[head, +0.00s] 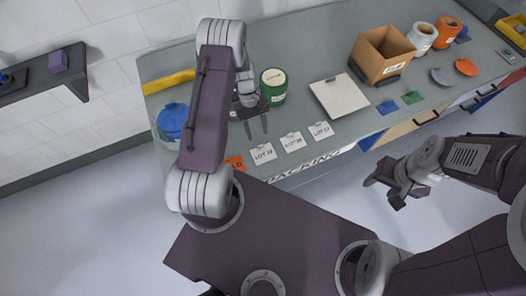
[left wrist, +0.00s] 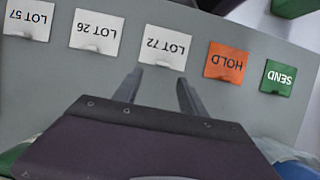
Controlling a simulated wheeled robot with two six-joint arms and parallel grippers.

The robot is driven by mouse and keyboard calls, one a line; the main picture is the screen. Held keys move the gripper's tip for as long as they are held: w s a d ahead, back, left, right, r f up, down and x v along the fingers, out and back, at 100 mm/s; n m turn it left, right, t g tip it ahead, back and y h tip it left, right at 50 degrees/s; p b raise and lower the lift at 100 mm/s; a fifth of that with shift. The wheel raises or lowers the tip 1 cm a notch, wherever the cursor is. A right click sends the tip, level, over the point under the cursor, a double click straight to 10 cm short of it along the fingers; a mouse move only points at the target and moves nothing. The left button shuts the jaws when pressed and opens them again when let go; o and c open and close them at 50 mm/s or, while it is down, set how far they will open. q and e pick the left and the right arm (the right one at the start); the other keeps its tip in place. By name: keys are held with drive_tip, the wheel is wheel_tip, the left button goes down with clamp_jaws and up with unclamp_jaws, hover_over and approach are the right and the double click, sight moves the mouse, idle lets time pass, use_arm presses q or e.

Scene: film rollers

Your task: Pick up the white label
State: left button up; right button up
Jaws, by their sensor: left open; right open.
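Three white labels lie in a row along the table's front edge: LOT 72 (head: 263,154), LOT 26 (head: 293,142) and LOT 57 (head: 320,131). The left wrist view shows them upside down: LOT 72 (left wrist: 166,47), LOT 26 (left wrist: 95,31) and LOT 57 (left wrist: 28,19). My left gripper (head: 257,127) is open and empty over the table, just behind LOT 72. Its fingertips (left wrist: 160,79) point towards LOT 72 in the left wrist view, without visible contact. My right gripper (head: 383,192) is open and empty, out in front of the table.
Beside LOT 72 lie an orange HOLD label (left wrist: 226,62) and a green SEND label (left wrist: 278,77). A white board (head: 340,97) and an open cardboard box (head: 382,53) are further right.

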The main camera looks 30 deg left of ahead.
sight(260, 146)
use_arm(q)
drive_tip(key=x, duration=0.2)
drive_tip(key=p+x, duration=0.1)
drive_tip(key=x, duration=0.1)
drive_tip(key=shift+s+d+r, duration=0.1)
drive_tip(key=shift+s+d, duration=0.1)
drive_tip(key=shift+s, duration=0.15)
drive_tip(key=shift+f, duration=0.25)
clamp_jaws()
drive_tip(key=shift+r, duration=0.1)
